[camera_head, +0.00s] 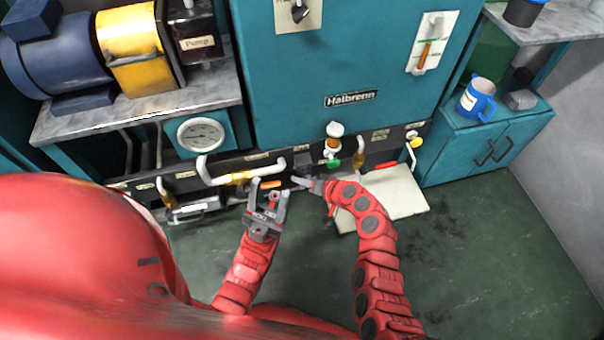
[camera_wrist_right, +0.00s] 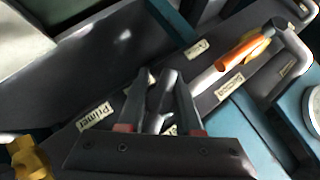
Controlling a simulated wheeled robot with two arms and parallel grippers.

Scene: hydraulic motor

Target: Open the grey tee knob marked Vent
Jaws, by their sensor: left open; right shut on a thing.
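My right gripper (camera_head: 313,184) reaches the dark manifold strip at the foot of the teal cabinet. In the right wrist view its two fingers (camera_wrist_right: 163,90) are closed on a grey knob (camera_wrist_right: 157,119), which is partly hidden between them. I take this to be the grey tee knob; a small label beside it is mostly covered, so I cannot read Vent. How far the knob is turned I cannot tell. My left gripper (camera_head: 269,205) is open and empty, in front of the strip and left of the right gripper.
In the right wrist view a Primer label (camera_wrist_right: 95,115) and an orange-handled lever (camera_wrist_right: 243,50) flank the knob. A pale board (camera_head: 400,196) lies on the floor by my right forearm. A gauge (camera_head: 201,135) is at the left; a blue mug (camera_head: 478,100) stands on the right cabinet.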

